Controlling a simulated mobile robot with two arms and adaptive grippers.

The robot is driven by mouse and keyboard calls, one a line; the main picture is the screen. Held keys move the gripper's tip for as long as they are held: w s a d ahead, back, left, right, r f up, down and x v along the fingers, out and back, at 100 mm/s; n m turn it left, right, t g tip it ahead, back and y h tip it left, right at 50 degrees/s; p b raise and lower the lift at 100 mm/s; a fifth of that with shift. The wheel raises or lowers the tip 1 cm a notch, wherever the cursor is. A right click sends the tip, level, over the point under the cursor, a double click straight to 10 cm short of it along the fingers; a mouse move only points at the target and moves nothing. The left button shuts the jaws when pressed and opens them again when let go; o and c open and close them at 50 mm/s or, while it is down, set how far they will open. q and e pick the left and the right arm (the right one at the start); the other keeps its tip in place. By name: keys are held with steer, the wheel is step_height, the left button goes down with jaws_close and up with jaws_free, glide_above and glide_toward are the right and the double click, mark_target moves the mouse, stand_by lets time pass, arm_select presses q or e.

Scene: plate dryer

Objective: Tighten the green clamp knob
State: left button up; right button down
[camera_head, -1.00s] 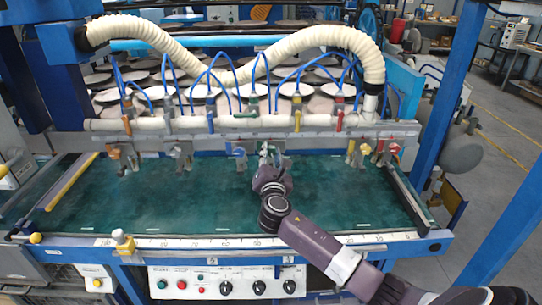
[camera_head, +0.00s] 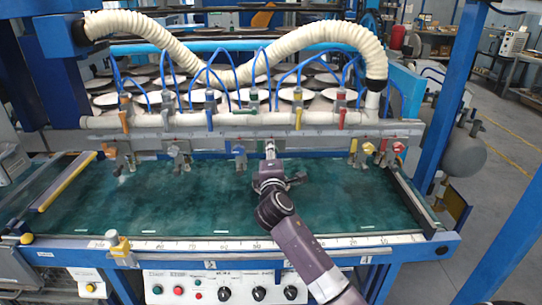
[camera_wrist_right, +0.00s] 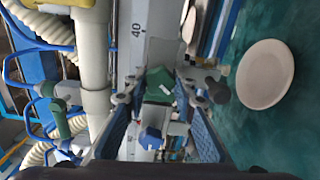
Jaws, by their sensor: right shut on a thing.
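The green clamp knob (camera_wrist_right: 159,82) shows in the right wrist view, in line with my right fingertips. My right gripper (camera_wrist_right: 156,88) has one finger on each side of it and is shut on it. In the head view my right gripper (camera_head: 270,147) reaches the clamp row from the front, and the green knob is hidden there. The blue clamp knob (camera_wrist_right: 152,138) sits below the green one in the wrist view. It also shows just left of my gripper in the head view (camera_head: 239,150). My left gripper is not in view.
Other clamps stand along the bar: orange (camera_head: 109,150), grey (camera_head: 173,151), yellow (camera_head: 353,147) and red (camera_head: 399,147). A white pipe (camera_head: 190,119) with coloured valve handles and blue hoses runs above. The green bed (camera_head: 150,205) in front is mostly clear.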

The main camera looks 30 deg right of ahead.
steer(key=m+b, duration=0.2)
steer(key=m, duration=0.3)
steer(key=shift+m, duration=0.3)
steer(key=shift+m+b, duration=0.5)
steer(key=shift+m, duration=1.7)
steer(key=c, duration=1.6)
jaws_free()
steer(key=v, duration=1.2)
steer(key=shift+d, duration=0.1)
